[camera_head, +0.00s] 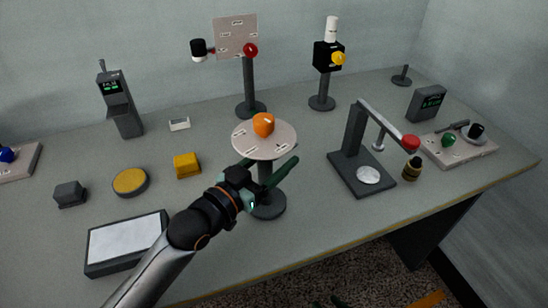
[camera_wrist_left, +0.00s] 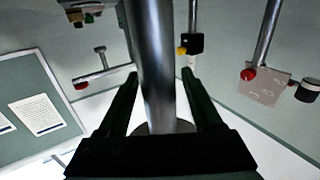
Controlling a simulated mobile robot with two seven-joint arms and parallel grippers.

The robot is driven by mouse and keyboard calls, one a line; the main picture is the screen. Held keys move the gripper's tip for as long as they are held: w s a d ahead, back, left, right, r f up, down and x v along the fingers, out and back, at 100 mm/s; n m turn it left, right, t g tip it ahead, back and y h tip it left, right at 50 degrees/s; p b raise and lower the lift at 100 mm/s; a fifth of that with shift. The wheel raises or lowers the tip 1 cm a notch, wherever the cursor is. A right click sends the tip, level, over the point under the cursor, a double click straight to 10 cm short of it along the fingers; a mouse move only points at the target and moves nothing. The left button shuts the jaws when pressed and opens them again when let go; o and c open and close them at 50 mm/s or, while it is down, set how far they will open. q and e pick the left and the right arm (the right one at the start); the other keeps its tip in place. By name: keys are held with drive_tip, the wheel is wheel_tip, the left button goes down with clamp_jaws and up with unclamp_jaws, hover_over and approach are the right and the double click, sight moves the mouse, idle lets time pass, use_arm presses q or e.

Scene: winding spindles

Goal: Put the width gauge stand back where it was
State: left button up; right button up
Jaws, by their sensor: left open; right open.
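A stand with a round pale top plate (camera_head: 280,146), an orange knob (camera_head: 263,124) and a dark round base (camera_head: 268,206) stands upright on the table; I take it for the width gauge stand, though its labels are unreadable. My left gripper (camera_head: 273,163) is open, with its fingers on either side of the post below the plate. In the left wrist view the post (camera_wrist_left: 155,60) runs between the spread fingers (camera_wrist_left: 158,92), with gaps visible. My right gripper (camera_head: 329,301) shows only as dark green tips at the bottom edge.
Behind stand a sign stand (camera_head: 236,36) with a red knob and a black box stand (camera_head: 327,56) with a yellow knob. A lever press (camera_head: 352,150) is to the right. A yellow block (camera_head: 187,166), round yellow-topped disc (camera_head: 130,182) and framed panel (camera_head: 125,242) lie left.

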use_arm(q)
drive_tip(key=shift+r, duration=0.2)
drive_tip(key=v, duration=1.2)
